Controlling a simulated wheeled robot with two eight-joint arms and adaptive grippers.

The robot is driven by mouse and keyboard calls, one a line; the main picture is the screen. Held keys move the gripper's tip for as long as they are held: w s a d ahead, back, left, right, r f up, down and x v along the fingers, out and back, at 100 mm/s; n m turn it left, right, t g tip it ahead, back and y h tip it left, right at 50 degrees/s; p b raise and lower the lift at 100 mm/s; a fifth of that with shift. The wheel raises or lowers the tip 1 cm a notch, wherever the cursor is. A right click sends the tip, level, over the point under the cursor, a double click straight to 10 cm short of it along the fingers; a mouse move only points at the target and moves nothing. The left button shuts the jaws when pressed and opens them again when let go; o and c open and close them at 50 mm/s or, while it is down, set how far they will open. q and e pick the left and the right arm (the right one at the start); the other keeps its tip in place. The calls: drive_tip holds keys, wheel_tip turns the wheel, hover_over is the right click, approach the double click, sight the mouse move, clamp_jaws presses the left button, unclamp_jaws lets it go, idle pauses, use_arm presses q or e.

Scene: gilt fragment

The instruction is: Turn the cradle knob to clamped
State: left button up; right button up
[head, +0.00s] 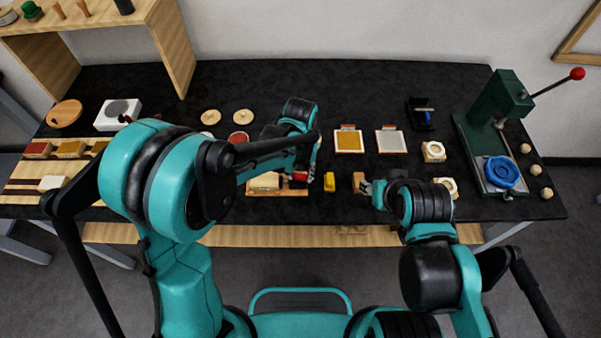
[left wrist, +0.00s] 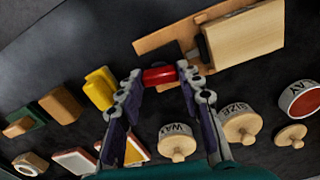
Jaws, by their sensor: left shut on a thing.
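The cradle (head: 278,191) is a low wooden stand with a pale block on it, near the front middle of the table. It also shows at the top of the left wrist view (left wrist: 160,40). A red knob (left wrist: 160,76) sits at the cradle's near side, by a dark part. My left gripper (head: 301,177) is at the cradle's right end. In the left wrist view its fingers (left wrist: 158,80) are shut on the red knob, one on each end. I cannot read any knob marking. My right gripper (head: 368,188) is beside a small wooden block; its fingers are too small to judge.
A yellow block (head: 329,182) and a wooden block (head: 358,182) stand to the right of the cradle. Labelled pots (left wrist: 240,122) with pale wooden tops are close to my left fingers. A green press (head: 497,115) stands at the far right. Framed panels (head: 348,140) lie behind.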

sight(300, 175)
use_arm(q)
drive_tip(key=shift+n, duration=1)
drive_tip(key=o, duration=1.2)
drive_tip(key=shift+c, duration=0.2)
wheel_tip(300, 175, up, 12)
